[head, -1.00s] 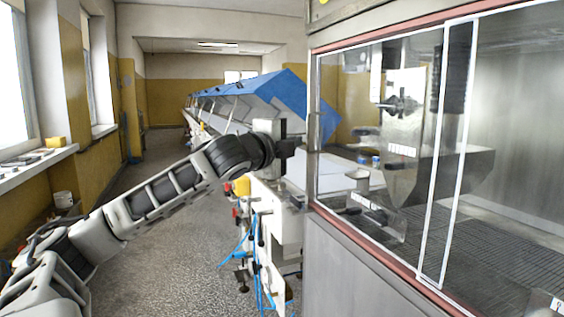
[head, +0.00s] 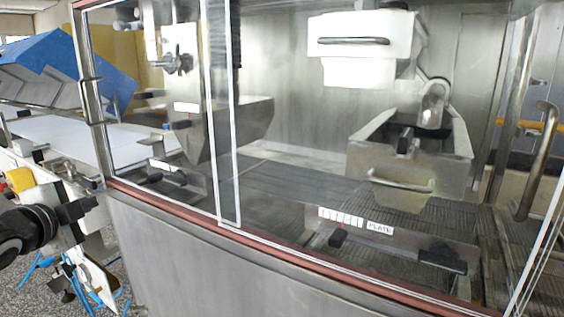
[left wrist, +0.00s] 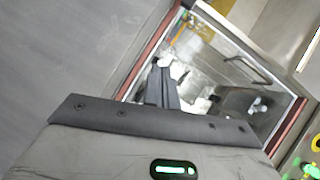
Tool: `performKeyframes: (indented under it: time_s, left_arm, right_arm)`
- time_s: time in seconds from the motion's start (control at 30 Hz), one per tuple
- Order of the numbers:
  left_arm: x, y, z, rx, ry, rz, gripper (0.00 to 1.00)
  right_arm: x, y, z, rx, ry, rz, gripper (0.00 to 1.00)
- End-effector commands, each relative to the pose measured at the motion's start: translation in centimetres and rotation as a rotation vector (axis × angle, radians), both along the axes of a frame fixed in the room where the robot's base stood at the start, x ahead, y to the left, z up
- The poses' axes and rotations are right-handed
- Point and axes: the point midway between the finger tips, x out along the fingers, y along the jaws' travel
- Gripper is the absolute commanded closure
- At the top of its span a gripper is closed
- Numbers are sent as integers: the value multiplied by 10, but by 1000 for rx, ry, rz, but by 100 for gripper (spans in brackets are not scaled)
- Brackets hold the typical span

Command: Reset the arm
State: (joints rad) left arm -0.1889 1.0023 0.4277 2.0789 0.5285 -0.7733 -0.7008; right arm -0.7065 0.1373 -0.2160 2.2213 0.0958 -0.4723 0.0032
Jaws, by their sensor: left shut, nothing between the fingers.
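My left gripper (head: 78,211) is at the left edge of the head view, at the end of my dark wrist. It is shut and empty, outside the enrober's glass front and to the left of the steel front panel. In the left wrist view its dark fingers (left wrist: 161,86) are together, with the red-framed window (left wrist: 225,75) behind them. My right gripper is in neither view.
The enrober's steel housing (head: 215,268) and red-brown sill (head: 300,271) fill the middle. Behind the glass are a mesh belt (head: 290,188), a steel hopper (head: 365,165) and a PLATE label (head: 380,227). A blue-covered conveyor (head: 45,60) runs at far left.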

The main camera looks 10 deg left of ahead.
Motion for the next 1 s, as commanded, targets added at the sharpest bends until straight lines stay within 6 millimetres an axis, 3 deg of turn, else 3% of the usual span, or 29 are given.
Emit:
performKeyframes:
  time_s: [0.03, 0.2, 0.27, 0.4, 0.5, 0.6, 0.7, 0.83, 1.0]
  left_arm:
    - [-5, -14, -38, -87, 43, -3, 100]
    - [-36, -74, -150, -374, 158, 1, 100]
    - [-53, -102, -183, -480, 197, 8, 100]
    - [-99, -177, -242, -743, 278, 36, 100]
    - [-131, -233, -265, -925, 320, 63, 100]
    - [-157, -279, -273, -1079, 348, 92, 100]
    - [-172, -311, -274, -1185, 360, 115, 100]
    - [-180, -329, -273, -1249, 366, 129, 100]
    - [-181, -330, -274, -1255, 366, 130, 100]
  right_arm:
    - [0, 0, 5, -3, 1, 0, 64]
    - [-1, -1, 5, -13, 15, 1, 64]
    - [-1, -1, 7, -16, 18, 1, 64]
    - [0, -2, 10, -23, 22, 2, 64]
    - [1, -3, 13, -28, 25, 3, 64]
    - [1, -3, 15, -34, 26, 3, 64]
    - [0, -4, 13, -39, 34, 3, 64]
    - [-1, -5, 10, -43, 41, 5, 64]
    - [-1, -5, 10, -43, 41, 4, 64]
